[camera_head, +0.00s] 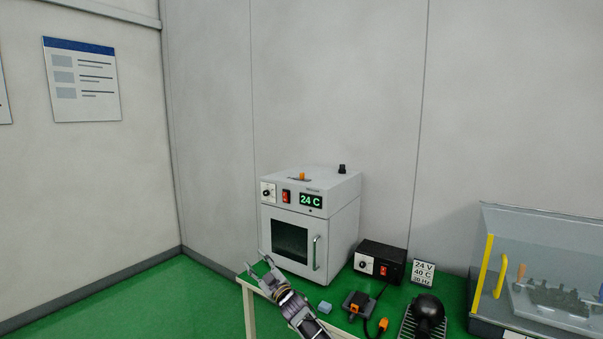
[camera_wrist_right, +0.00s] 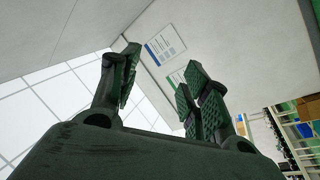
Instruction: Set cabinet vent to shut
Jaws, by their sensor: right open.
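The cabinet (camera_head: 335,222) is a pale grey box with a dark window in its door, standing on the green bench at centre in the head view. Its front panel has a dial (camera_head: 268,191), a red switch (camera_head: 286,196) and a green "24 C" display (camera_head: 311,200). On its top are an orange lever-like piece (camera_head: 301,176) and a black knob (camera_head: 342,168); I cannot tell how the vent is set. My right gripper (camera_head: 259,268) is open and empty, in front of and below the cabinet's left front corner. Its fingers also show apart in the right wrist view (camera_wrist_right: 160,88). My left gripper is out of view.
A black power box (camera_head: 380,261) and a label card (camera_head: 423,271) stand right of the cabinet. A small blue block (camera_head: 324,307), an orange-and-black device (camera_head: 358,305) and a dark rounded tool (camera_head: 428,312) lie in front. A clear-walled case (camera_head: 545,235) with yellow handles is at right.

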